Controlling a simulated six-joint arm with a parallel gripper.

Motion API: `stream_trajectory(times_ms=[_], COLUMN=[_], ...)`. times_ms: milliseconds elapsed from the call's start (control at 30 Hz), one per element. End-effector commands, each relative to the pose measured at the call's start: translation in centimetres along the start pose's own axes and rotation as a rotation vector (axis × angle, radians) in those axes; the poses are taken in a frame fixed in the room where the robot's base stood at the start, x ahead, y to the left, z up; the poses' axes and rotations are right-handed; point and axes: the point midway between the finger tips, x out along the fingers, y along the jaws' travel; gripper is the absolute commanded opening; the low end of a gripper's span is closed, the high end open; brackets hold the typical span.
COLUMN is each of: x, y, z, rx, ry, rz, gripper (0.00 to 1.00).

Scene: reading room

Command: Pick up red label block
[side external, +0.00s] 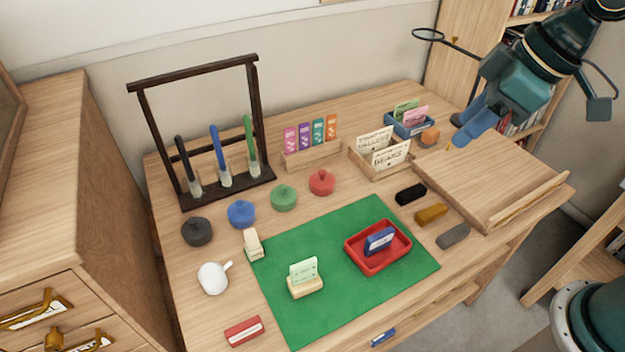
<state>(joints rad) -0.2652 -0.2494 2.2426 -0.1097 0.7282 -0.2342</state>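The red label block (244,331) has a white label on its face. It lies on the bare table near the front left edge, just off the corner of the green mat (345,315). My gripper (457,131) is at the upper right, above the back of the sloped wooden board, far from the red block. Its two blue fingers look apart, with nothing seen between them.
A red tray (403,254) on the mat holds a blue block (379,241). A card in a wooden holder (304,286) stands on the mat. A white pot (213,278) stands behind the red block. Another blue block (383,337) is at the front edge.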

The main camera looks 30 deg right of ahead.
Motion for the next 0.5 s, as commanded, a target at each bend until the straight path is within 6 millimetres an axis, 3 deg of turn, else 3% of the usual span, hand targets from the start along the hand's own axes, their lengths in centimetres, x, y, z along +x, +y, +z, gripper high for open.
stream_trajectory(times_ms=[200, 500], x=[4.1, 10.3], y=[-2.8, -8.1], z=[-4.2, -8.4], rx=[-0.178, -0.412], ry=[-0.013, -0.017], rz=[-0.079, -0.186], gripper=[0.39, 0.39])
